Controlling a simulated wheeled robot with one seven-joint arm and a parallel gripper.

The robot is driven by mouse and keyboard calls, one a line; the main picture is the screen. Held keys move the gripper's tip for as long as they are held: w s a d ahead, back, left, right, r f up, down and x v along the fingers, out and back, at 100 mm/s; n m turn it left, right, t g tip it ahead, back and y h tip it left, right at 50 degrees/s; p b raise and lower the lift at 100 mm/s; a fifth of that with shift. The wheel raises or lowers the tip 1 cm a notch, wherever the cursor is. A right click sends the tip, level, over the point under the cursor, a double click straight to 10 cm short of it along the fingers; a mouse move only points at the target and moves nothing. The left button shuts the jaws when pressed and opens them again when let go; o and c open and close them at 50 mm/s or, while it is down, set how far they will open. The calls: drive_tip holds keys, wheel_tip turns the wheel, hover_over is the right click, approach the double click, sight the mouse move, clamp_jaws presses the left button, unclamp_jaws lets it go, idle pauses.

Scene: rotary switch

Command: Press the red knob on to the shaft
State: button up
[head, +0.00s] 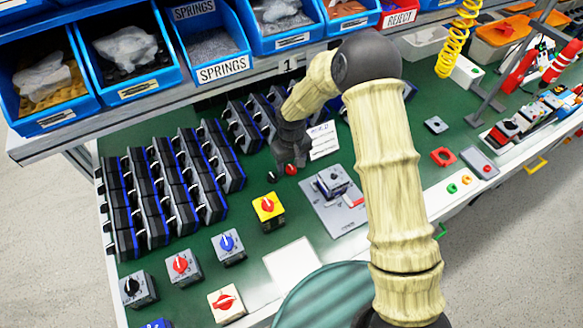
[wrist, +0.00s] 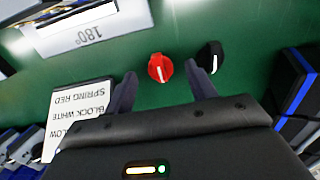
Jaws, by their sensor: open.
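The red knob (wrist: 160,68) lies on the green mat with its white pointer line showing. In the head view the red knob (head: 291,169) is just below my gripper (head: 289,158). My gripper is open, and in the wrist view its two fingers point toward the red knob, one to each side. I cannot tell whether they touch it. A black knob (wrist: 210,57) lies beside the right finger. A grey switch block (head: 333,181) sits on a grey fixture plate (head: 325,213) to the right in the head view. Its shaft is too small to make out.
A printed card (head: 323,140) lies behind the fixture. Rows of black switch bodies (head: 165,185) fill the left of the bench. Finished switches with yellow (head: 268,207), blue and red parts stand in front. Blue bins (head: 210,45) hang above the back edge.

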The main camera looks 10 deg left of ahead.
drive_tip(key=shift+f, duration=0.5)
drive_tip(key=c, duration=1.1)
